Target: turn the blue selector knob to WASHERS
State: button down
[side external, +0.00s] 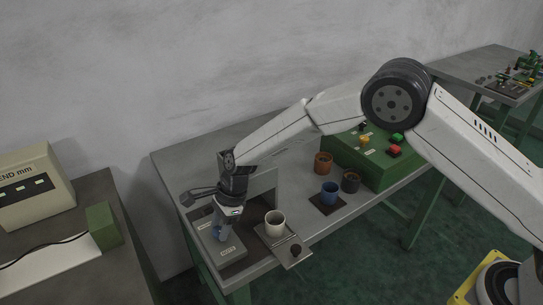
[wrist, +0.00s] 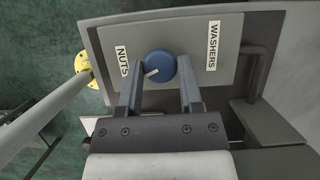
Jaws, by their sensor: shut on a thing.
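The blue selector knob (wrist: 160,65) sits on a grey plate (wrist: 180,29) between two white labels. NUTS (wrist: 122,60) is on its left and WASHERS (wrist: 213,45) on its right in the wrist view. The knob's white pointer line slants to the lower left, on the NUTS side. My gripper (wrist: 160,74) has one finger on each side of the knob and is shut on it. In the side view my gripper (side external: 219,229) points down over the grey selector box at the table's near left end; only a bit of blue knob shows there.
A white cup (side external: 275,226) stands close right of the selector box. A beige display unit (side external: 35,185) is on another table at left.

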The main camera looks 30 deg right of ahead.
jog(key=shift+c, duration=1.3)
grip_release()
jog(key=shift+r, duration=0.1)
jog(key=v, duration=0.7)
jog(key=shift+d+r, duration=0.25)
jog(key=shift+r, duration=0.05)
